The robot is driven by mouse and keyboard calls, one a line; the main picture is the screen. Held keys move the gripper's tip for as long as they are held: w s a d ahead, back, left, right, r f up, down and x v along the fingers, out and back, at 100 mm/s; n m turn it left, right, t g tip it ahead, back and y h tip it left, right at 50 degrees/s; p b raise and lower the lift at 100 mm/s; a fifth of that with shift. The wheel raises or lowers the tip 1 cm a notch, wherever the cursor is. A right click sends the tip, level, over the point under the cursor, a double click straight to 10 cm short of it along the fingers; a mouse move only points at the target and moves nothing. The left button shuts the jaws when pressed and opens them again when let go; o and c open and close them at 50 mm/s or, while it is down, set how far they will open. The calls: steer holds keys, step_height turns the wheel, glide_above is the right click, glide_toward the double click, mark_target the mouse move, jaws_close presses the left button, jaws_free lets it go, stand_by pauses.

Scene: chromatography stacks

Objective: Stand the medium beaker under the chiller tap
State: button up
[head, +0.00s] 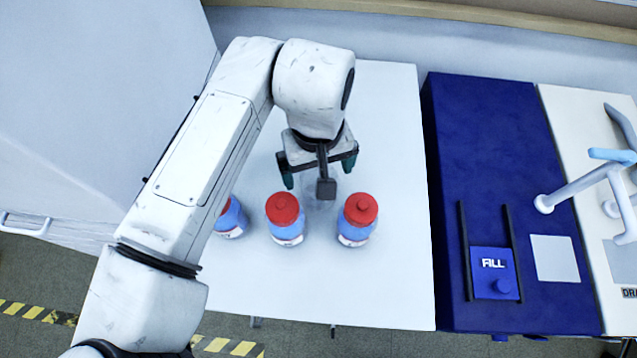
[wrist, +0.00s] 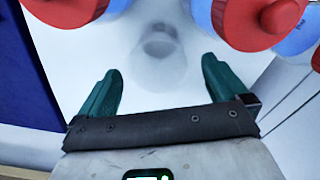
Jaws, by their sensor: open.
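A clear glass vessel, likely the medium beaker (wrist: 158,50), stands on the white bench top just beyond my fingertips in the wrist view. It is very faint, and in the head view it is mostly lost behind my gripper. My gripper (head: 320,172) is open and points down over the bench, behind the row of bottles. In the wrist view its green fingers (wrist: 160,85) are apart with nothing between them. The chiller tap, a pale grey pipe (head: 575,188), is at the right. Its spout end is over the blue unit (head: 490,150), near a pale square pad (head: 555,258).
Blue bottles with red lids (head: 283,222) (head: 356,222) stand in front of my gripper, with another (head: 230,220) partly behind my arm. The white bench (head: 390,290) is clear at its right. A blue FILL slider (head: 493,272) sits between dark rails.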

steer(key=shift+f, duration=1.9)
steer(key=shift+c, duration=0.4)
steer(key=c, duration=1.1)
